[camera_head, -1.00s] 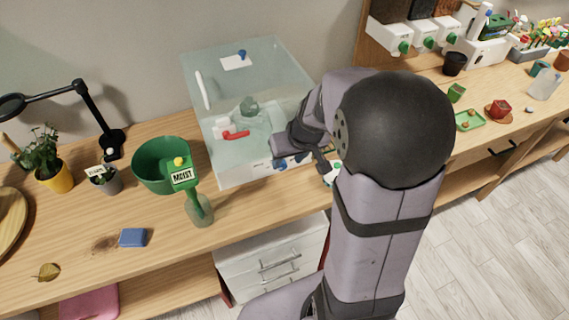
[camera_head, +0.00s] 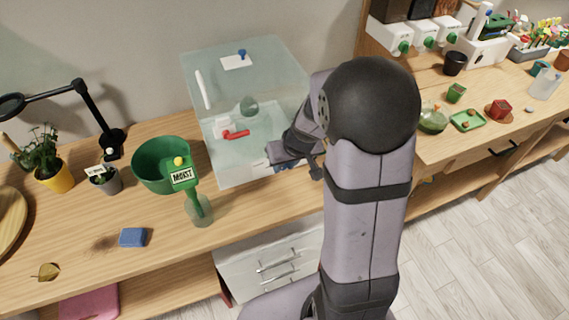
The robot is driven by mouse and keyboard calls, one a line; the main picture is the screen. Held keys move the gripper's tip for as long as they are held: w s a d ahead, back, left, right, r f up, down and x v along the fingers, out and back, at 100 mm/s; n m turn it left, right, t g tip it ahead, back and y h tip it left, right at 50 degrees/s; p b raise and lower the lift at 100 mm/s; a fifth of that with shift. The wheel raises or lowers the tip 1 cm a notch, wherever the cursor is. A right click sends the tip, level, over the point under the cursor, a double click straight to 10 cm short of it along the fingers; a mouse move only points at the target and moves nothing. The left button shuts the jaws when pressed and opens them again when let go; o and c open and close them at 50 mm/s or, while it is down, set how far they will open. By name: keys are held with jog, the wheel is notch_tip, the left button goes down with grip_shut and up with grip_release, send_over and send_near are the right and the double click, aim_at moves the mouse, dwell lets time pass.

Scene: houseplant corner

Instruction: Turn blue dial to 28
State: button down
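A clear glass tank (camera_head: 225,75) stands on the wooden bench, left of my arm. Its white front strip (camera_head: 256,167) has small dark markings that I cannot read. My gripper (camera_head: 280,155) is at the lower right of the tank's front, close to this strip. It covers the area where blue knobs showed earlier, so the blue dial there and its setting are mostly hidden. I cannot tell whether my gripper touches a dial, or whether its fingers are open or shut. A small blue knob (camera_head: 241,54) also shows on a white card at the tank's back.
A red handle (camera_head: 236,134) shows in the tank.

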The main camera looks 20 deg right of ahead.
jog(key=shift+w+d+f+b, duration=0.1)
jog(key=shift+f+b, duration=0.1)
jog(key=shift+b, duration=0.8)
jog(key=c, duration=2.5)
grip_release()
jog(key=shift+f+y+b, duration=0.1)
jog(key=shift+y+b, duration=0.3)
jog(key=shift+b, duration=0.2)
jog(key=shift+c, duration=0.2)
jog(key=b, duration=0.2)
jog(key=y+b, duration=0.1)
jog(key=shift+d+f+m+b, duration=0.1)
jog(key=shift+d+m+b, duration=0.2)
jog(key=shift+b, duration=0.1)
jog(key=y+b, duration=0.1)
jog(key=b, duration=0.1)
jog(key=y+b, duration=0.2)
jog(key=shift+d+m, duration=0.25)
jog(key=shift+m, duration=0.05)
jog(key=shift+d+y+b, duration=0.1)
jog(key=shift+y+b, duration=0.85)
jog(key=shift+y, duration=0.25)
jog(key=o, duration=1.1)
jog(key=shift+c, duration=0.2)
